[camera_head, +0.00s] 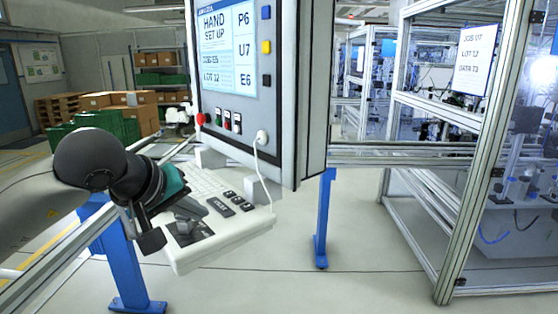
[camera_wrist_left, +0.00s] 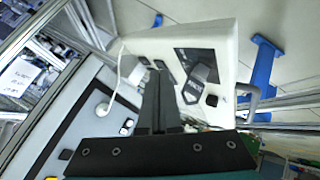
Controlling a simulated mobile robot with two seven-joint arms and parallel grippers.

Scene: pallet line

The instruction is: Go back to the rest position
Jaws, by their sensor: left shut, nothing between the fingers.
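My left gripper (camera_head: 151,238) reaches in from the left over the near left part of a white control desk (camera_head: 250,222). Its dark fingers are shut with nothing between them. In the left wrist view the closed fingers (camera_wrist_left: 160,105) point at the desk. Whether they touch it cannot be told. A grey lever-like part (camera_head: 190,208) stands by a black pad on the desk, beside the fingers; it also shows in the left wrist view (camera_wrist_left: 203,78). My right gripper is not in view.
A tall grey cabinet with a screen (camera_head: 228,50), buttons and a white cable (camera_head: 262,160) stands behind the desk. Metal-framed cells (camera_head: 465,180) are at the right. Green crates (camera_head: 105,125) and cartons are at the back left. The floor at front right is free.

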